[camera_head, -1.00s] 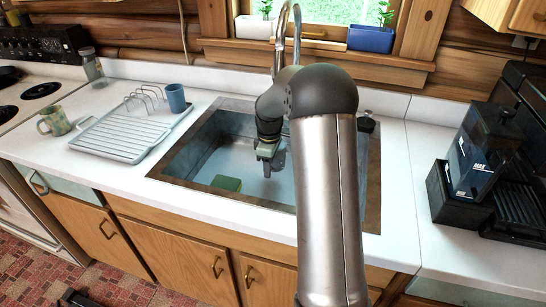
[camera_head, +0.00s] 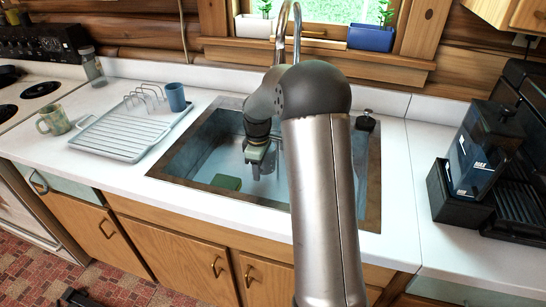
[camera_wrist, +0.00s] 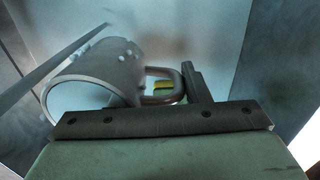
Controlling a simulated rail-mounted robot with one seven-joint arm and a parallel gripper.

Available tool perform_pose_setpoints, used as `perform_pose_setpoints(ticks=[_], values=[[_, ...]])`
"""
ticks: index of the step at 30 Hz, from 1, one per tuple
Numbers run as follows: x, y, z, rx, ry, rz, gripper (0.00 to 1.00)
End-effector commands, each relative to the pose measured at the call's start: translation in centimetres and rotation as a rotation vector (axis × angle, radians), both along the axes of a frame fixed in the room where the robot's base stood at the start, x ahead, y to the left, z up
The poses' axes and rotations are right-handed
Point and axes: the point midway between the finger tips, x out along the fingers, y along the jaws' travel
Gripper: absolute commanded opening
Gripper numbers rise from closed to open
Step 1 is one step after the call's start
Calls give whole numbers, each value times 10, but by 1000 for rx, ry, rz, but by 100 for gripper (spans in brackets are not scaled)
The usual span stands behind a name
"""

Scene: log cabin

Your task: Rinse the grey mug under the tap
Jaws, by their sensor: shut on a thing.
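The grey mug (camera_wrist: 95,75) shows in the wrist view, tipped on its side with its open mouth towards the lower left. My gripper (camera_wrist: 190,85) is shut on the mug's handle. A thin pale streak, which looks like water from the tap, runs to the mug's wall, and white drops lie on it. In the head view my gripper (camera_head: 262,170) is low inside the sink (camera_head: 185,165); the mug cannot be made out there. The tap (camera_head: 283,25) rises behind the sink, partly hidden by my arm.
A green sponge (camera_head: 226,182) lies in the sink's front left. Left of the sink stand a drying rack (camera_head: 118,137), a blue mug (camera_head: 175,97) and a patterned mug (camera_head: 53,120). A coffee machine (camera_head: 485,150) stands on the right. The counter's front right is clear.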

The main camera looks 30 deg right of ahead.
Motion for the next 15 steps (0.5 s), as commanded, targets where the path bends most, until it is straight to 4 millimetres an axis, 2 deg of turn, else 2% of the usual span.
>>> perform_pose_setpoints(ticks=[15], values=[[-3, 31, 1, -1, -4, 1, 3]])
